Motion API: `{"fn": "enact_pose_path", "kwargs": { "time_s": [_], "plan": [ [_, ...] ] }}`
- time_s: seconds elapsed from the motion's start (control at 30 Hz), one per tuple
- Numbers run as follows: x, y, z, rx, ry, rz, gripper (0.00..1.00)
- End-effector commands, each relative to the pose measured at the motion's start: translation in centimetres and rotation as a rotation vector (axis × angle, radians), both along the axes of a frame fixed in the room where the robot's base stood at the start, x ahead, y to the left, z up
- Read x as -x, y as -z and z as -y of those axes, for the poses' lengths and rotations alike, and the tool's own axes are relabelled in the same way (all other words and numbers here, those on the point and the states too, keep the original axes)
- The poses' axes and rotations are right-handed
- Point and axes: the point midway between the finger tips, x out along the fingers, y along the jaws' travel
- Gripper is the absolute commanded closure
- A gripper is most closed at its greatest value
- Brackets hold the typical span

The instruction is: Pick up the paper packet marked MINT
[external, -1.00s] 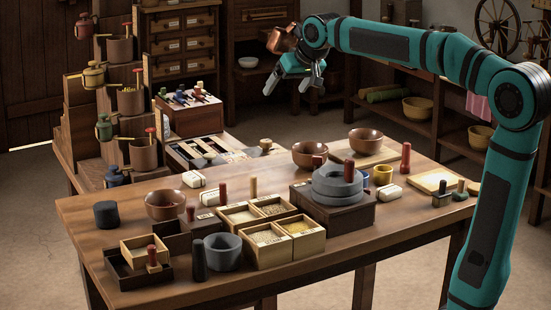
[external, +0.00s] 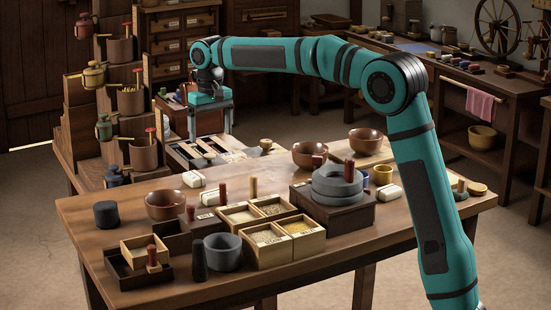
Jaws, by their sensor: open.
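No label reading MINT can be made out at this size. Pale wrapped packets lie on the front table: one at the left (external: 193,179), one just below it (external: 209,197), and one right of the stone quern (external: 389,194). I cannot tell which, if any, is the mint one. My gripper (external: 210,131) points down with its two fingers apart and empty. It appears above or in front of the slotted tray (external: 180,154) behind the table, away from those packets. My gripper hides part of the chest behind it.
The quern (external: 337,186) stands on a dark box mid-table. Grain boxes (external: 262,238), a grey mortar (external: 222,252), brown bowls (external: 165,204) and upright stampers crowd the table. Stepped shelves (external: 85,130) with pots rise at left.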

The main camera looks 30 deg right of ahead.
Motion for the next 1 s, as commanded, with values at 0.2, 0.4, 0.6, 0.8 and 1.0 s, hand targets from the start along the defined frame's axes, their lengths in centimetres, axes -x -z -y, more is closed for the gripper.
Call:
{"fn": "enact_pose_path", "kwargs": {
  "time_s": [0.2, 0.4, 0.6, 0.8, 1.0],
  "plan": [
    [-0.2, 1.6, -0.4, 0.007, -0.001, -0.018, 0.11],
    [-0.2, 5.0, -0.4, 0.007, 0.0, -0.018, 0.11],
    [-0.2, 8.5, -0.3, 0.007, 0.0, -0.017, 0.11],
    [-0.2, 11.5, -0.3, 0.006, 0.0, -0.016, 0.11],
    [-0.2, 12.6, -0.3, 0.005, 0.0, -0.015, 0.11]
  ]
}}
